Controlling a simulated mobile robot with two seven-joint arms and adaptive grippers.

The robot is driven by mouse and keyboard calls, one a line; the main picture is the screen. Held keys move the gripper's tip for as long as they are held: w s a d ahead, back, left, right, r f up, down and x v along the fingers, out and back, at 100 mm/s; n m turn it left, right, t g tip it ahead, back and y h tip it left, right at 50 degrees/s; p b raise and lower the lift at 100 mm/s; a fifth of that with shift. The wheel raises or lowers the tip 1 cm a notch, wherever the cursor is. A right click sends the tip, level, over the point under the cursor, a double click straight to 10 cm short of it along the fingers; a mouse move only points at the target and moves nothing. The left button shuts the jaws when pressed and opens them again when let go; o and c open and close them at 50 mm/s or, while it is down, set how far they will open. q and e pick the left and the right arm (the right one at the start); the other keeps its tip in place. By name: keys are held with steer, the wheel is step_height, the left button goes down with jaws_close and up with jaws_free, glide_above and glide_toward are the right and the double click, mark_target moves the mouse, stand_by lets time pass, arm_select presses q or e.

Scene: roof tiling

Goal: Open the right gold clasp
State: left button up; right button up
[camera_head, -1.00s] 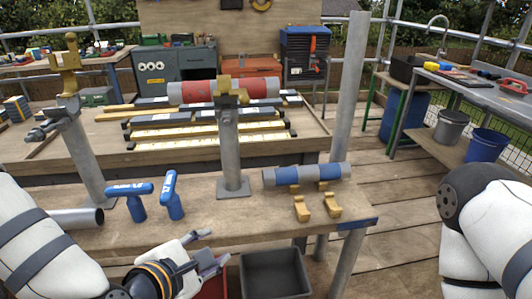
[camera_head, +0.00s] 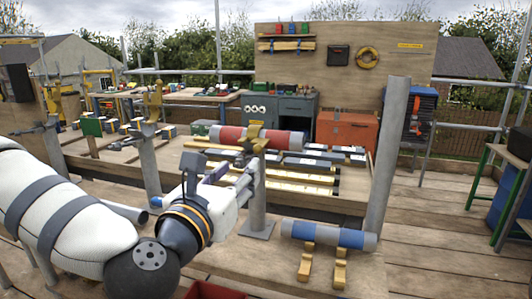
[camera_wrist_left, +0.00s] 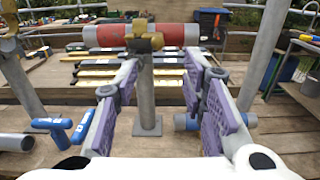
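The right gold clasp (camera_head: 253,140) sits on top of the right grey post (camera_head: 258,195); it also shows in the left wrist view (camera_wrist_left: 143,40). A red-banded grey tube (camera_head: 226,133) lies across behind or within it; I cannot tell which. A second gold clasp (camera_head: 153,103) tops the left post (camera_head: 150,165). My left gripper (camera_head: 222,172) is raised in front of the right post, just below the clasp. Its purple-padded fingers, seen in the left wrist view (camera_wrist_left: 163,70), are spread and empty. The right gripper is out of view.
A tall grey post (camera_head: 388,150) rises at the bench's right.

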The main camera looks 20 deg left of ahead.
mark_target(256, 151)
arm_select(q)
steer(key=w+b, duration=0.2)
steer(key=w, duration=1)
steer(key=shift+f, duration=0.1)
jaws_close()
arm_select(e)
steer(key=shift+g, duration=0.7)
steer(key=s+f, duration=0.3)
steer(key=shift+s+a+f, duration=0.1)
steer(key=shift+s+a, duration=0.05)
